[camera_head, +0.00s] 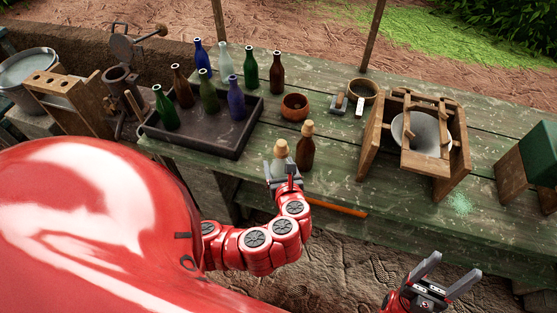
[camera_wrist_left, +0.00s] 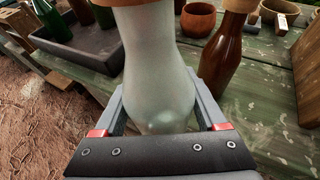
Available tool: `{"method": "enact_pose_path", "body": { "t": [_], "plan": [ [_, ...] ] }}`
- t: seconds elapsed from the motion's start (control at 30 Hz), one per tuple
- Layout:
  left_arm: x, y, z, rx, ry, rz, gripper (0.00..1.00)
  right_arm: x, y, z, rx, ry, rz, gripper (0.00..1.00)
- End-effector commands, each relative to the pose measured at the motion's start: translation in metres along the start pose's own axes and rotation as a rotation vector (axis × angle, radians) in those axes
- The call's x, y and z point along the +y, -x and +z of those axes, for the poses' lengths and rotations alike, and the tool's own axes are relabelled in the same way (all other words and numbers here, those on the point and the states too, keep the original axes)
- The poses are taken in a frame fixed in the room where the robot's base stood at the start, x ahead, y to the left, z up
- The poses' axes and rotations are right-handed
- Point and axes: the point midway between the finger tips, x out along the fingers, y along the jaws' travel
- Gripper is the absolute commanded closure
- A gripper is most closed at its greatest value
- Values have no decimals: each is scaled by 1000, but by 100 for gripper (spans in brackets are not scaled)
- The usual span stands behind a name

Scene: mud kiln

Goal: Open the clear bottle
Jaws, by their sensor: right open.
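The clear bottle (camera_wrist_left: 155,65) is frosted and pale and stands between my left gripper's fingers in the left wrist view, with both fingers against its sides. Its lower end is hidden behind the gripper body. In the head view its tan stopper (camera_head: 281,148) shows above my left gripper (camera_head: 284,169), at the table's front edge. A brown bottle (camera_head: 305,152) with a tan stopper stands just right of it; it also shows in the left wrist view (camera_wrist_left: 222,55). My right gripper (camera_head: 437,272) is open and empty, in front of the table at lower right.
A dark tray (camera_head: 208,146) with several coloured bottles is left on the green table (camera_head: 335,190). Several more bottles stand behind it. A clay pot (camera_head: 295,107) and a wooden stand (camera_head: 372,142) with a bowl (camera_head: 415,130) are further right.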

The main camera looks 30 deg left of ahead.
Motion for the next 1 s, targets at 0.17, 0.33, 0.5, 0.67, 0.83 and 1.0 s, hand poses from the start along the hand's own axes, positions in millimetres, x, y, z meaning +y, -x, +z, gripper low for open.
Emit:
{"method": "enact_pose_path", "body": {
  "t": [0.17,0.33,0.5,0.67,0.83,1.0],
  "plan": [
    [0,0,0,-1,0,0,59,0,0,0,0,0,0,32],
    [0,0,0,0,0,0,90,0,0,0,0,0,0,32],
    [0,0,0,0,0,-1,100,0,0,0,0,0,0,32],
    [0,0,0,0,0,-1,100,0,0,0,0,0,0,32],
    [0,0,0,0,0,-2,100,0,0,0,0,0,0,32],
    [-8,-4,-5,1,-30,-68,100,0,0,0,0,0,0,32]
  ]
}}
